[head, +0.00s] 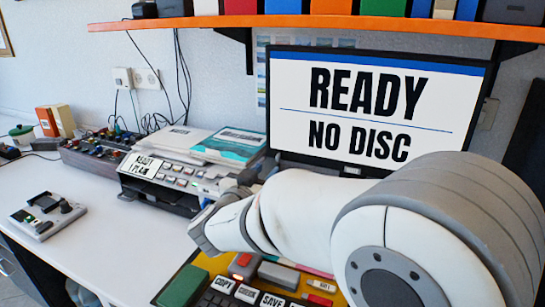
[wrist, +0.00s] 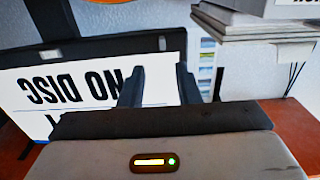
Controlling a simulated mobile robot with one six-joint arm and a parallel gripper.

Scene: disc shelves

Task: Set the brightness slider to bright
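I cannot pick out a brightness slider for certain in either view. In the head view, a small grey device (head: 46,216) with dark controls lies on the desk at the left. A box with several knobs (head: 97,150) stands behind it. The monitor (head: 374,108) reads "READY" and "NO DISC"; its screen also shows upside down in the wrist view (wrist: 60,90). My gripper (wrist: 160,87) is open, with two dark fingers apart and nothing between them. In the head view my white arm reaches across the right side and hides part of the desk; the fingers cannot be made out there.
A yellow panel (head: 212,262) with labelled keys lies in front, partly under my arm. An orange shelf (head: 330,22) runs above. The white desk (head: 125,240) is clear at the left front.

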